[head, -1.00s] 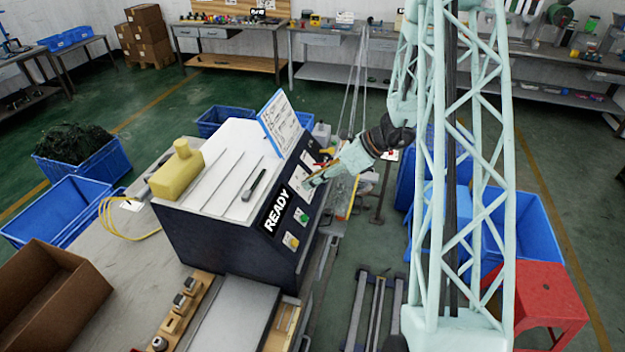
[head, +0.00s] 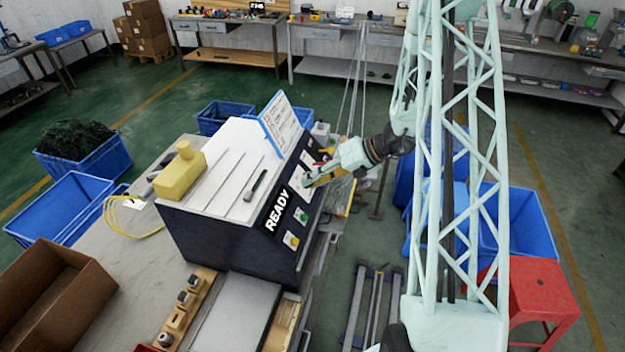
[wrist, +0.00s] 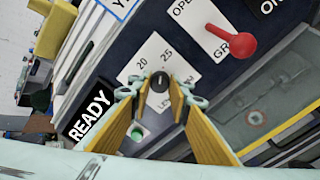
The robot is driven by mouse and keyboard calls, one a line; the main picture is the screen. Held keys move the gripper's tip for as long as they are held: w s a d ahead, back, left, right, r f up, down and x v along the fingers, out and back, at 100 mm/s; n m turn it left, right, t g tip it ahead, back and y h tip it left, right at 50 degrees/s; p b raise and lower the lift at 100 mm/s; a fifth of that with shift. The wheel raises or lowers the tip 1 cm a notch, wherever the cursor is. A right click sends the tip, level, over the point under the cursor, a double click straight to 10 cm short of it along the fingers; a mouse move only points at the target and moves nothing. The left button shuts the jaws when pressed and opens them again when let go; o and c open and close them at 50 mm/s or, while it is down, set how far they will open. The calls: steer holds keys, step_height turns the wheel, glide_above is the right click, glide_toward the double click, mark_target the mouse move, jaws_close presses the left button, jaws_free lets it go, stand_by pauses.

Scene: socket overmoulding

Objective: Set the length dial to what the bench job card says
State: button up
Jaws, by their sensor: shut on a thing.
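The length dial (wrist: 160,82) is a small dark knob on a white plate of the machine's sloping dark front panel. The numbers 20 and 25 are printed above it in the wrist view, and part of its lettering is hidden by a finger. My gripper (wrist: 159,86) has its two yellow-sided fingers on either side of the knob, closed on it. In the head view my gripper (head: 306,183) reaches the panel from the right and hides the dial. A blue-edged white card (head: 281,122) stands on the machine's top; its writing is too small to read.
A red-knobbed lever (wrist: 240,45) stands out close to my gripper, beside OPEN lettering. A READY sign (head: 276,211) and a green button (head: 302,215) are on the same panel. A yellow jug-like object (head: 180,175) sits on the machine's left side.

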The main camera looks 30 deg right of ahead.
steer(key=shift+m, duration=0.3)
steer(key=o, duration=0.9)
steer(key=shift+s+d+r, duration=0.1)
steer(key=shift+v, duration=5.85)
